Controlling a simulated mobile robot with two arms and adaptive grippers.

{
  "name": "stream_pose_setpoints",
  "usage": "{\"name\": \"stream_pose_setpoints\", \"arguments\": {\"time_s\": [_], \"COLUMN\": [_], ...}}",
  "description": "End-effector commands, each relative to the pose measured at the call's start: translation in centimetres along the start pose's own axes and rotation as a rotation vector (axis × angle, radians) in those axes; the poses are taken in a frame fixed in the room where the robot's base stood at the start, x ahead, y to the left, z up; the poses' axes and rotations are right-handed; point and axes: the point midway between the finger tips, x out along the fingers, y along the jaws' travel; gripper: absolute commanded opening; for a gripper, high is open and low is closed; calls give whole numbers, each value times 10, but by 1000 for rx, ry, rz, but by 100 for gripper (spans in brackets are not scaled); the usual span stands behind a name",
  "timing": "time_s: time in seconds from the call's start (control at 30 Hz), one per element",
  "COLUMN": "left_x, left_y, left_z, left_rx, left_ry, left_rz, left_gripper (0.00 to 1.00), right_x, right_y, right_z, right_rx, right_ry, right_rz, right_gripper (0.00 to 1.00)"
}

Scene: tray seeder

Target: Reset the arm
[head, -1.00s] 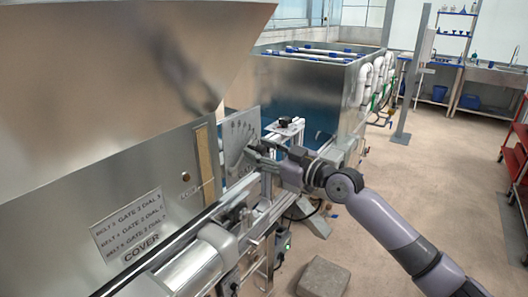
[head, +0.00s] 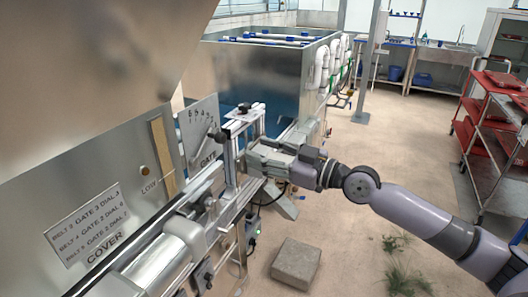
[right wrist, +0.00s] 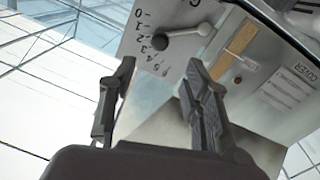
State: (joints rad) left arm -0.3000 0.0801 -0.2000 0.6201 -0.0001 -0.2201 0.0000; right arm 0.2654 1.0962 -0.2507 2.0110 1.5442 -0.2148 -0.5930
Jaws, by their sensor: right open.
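My right gripper (head: 252,160) is open and empty beside the machine's rail, to the right of the gate dial plate (head: 200,115). The plate carries a number scale, the word GATE and a lever. In the right wrist view the open fingers (right wrist: 160,85) have a clear gap between them. The dial lever (right wrist: 182,36) with its dark hub lies beyond the fingertips, apart from them. The plate's numbers (right wrist: 150,48) show there too. My left gripper is not in view.
The large metal hopper (head: 100,60) fills the left. A label panel (head: 88,225) is on the machine's side. A metal tank (head: 265,75) stands behind. A concrete block (head: 296,264) lies on the floor below my right arm. A red cart (head: 490,130) stands at right, with open floor between.

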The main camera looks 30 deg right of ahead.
Motion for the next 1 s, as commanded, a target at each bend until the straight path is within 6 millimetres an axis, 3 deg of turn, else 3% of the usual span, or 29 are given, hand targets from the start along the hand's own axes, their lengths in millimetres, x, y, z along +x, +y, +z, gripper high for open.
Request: {"name": "stream_pose_setpoints", "arguments": {"time_s": [0.37, 0.47, 0.53, 0.67, 0.77, 0.87, 1.0], "left_x": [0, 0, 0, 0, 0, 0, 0], "left_y": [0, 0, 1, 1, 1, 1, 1], "left_z": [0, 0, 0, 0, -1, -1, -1], "left_rx": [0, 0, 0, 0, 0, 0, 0], "left_ry": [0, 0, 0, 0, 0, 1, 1], "left_rz": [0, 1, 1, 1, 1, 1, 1], "left_gripper": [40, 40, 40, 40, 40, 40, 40], "right_x": [0, 1, 2, -2, -13, -32, -67], "right_y": [0, 5, 15, 40, 50, 48, 26], "right_z": [0, 12, 34, 112, 188, 263, 363], "right_rx": [0, 10, 26, 78, 121, 160, 211], "right_ry": [0, -12, -38, -132, -234, -342, -502], "right_rz": [0, 16, 49, 148, 228, 292, 357], "right_gripper": [44, 44, 44, 44, 44, 44, 44]}}
